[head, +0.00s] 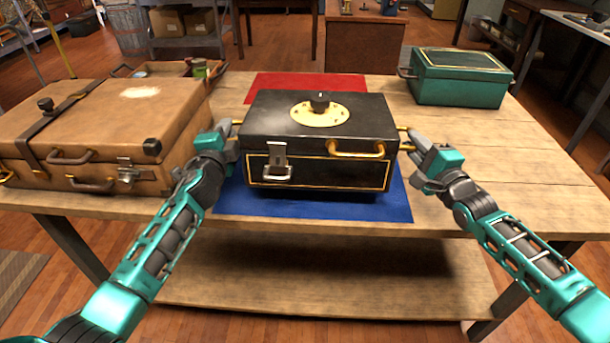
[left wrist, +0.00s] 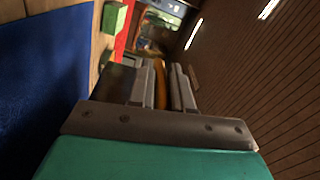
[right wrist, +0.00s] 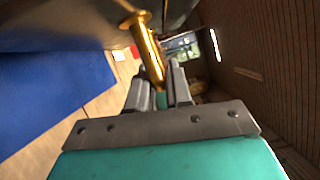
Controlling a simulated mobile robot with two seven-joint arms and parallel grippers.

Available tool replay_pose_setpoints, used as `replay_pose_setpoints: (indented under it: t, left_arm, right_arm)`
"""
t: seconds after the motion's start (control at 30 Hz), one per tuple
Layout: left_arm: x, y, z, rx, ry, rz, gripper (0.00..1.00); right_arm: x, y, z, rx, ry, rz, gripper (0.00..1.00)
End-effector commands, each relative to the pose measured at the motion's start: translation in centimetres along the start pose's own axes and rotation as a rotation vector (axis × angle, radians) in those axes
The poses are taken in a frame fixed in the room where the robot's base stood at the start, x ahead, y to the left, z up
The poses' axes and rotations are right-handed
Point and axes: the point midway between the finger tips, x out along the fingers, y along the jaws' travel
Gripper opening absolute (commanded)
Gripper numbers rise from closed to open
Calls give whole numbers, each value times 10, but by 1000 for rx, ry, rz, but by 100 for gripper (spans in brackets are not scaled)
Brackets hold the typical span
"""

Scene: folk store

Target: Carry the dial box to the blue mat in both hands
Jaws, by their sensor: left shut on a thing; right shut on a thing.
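The dial box (head: 320,150) is black with gold trim, a front clasp, a gold front handle and a round gold dial with a black knob on its lid. It is level over the blue mat (head: 300,208), with a dark shadow under its front edge; it looks slightly raised, but the gap is hard to judge. My left gripper (head: 236,128) is shut on the gold handle at the box's left side. My right gripper (head: 407,141) is shut on the right side handle (right wrist: 148,50). The blue mat also shows in the left wrist view (left wrist: 45,80).
A brown suitcase (head: 100,130) stands close on the left, near my left gripper. A red mat (head: 305,83) lies behind the box. A green box (head: 460,78) stands at the back right. The table's right side (head: 480,135) is clear.

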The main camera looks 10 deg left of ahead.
Motion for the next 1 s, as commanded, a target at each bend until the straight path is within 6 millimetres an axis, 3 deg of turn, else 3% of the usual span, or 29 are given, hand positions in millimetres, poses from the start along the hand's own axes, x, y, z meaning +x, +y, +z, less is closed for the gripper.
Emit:
replay_pose_setpoints:
  t: [0.6, 1.0]
  left_arm:
    - [1, -4, 2, 0, -4, -6, 0]
    - [1, 8, 4, 0, -4, -6, 0]
  right_arm:
    - [0, -4, -2, 1, 2, -8, 0]
    - [0, 7, -4, 1, 2, -7, 0]
